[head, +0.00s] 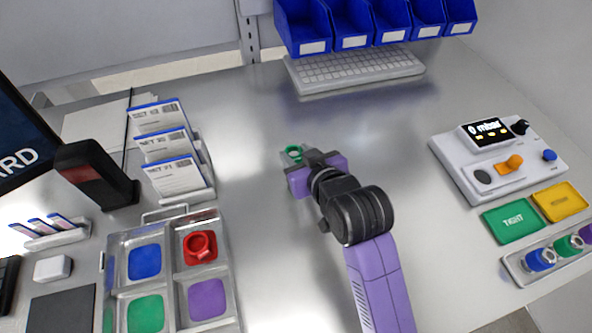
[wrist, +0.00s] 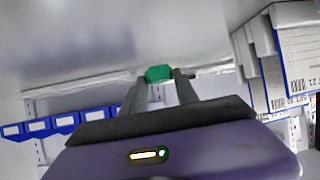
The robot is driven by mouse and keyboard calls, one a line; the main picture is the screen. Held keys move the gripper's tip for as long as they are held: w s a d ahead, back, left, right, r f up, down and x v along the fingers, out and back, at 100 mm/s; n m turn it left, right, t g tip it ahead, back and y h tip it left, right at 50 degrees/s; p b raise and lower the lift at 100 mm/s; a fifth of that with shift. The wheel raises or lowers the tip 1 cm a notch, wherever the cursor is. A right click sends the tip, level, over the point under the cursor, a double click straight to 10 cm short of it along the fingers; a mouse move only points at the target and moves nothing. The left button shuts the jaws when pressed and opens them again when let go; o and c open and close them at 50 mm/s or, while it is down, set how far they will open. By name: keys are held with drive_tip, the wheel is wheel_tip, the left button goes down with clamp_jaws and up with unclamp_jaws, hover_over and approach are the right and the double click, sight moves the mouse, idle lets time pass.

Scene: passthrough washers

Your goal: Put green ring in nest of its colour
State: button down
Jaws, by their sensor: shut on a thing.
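My gripper (head: 302,158) is over the middle of the metal table, shut on the green ring (head: 293,152). In the wrist view the green ring (wrist: 159,73) shows between the fingertips. Whether it touches the table is hard to tell. The nest tray (head: 172,216) stands at the lower left, with coloured nests. Its green nest (head: 146,313) is empty in the front left compartment. The blue nest (head: 145,261) and purple nest (head: 208,299) are also empty. A red ring (head: 200,246) sits in the back right compartment.
Card holders (head: 176,176) stand behind the tray, beside a dark scanner-like device (head: 95,175). A control box (head: 497,157), a green dish (head: 514,221), a yellow dish (head: 560,202) and a rack of rings (head: 515,267) are at right. A keyboard (head: 355,70) lies at the back below blue bins (head: 350,22).

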drive_tip(key=shift+f, duration=3.4)
drive_tip(key=shift+f, duration=0.2)
drive_tip(key=c, duration=0.9)
unclamp_jaws()
drive_tip(key=shift+r, duration=0.1)
drive_tip(key=shift+r, duration=0.25)
drive_tip(key=shift+s+d, duration=0.1)
drive_tip(key=shift+s, duration=0.2)
drive_tip(key=v, duration=1.1)
drive_tip(key=shift+s+d+r+b, duration=0.1)
drive_tip(key=shift+r+b, duration=0.05)
drive_tip(key=shift+b, duration=0.2)
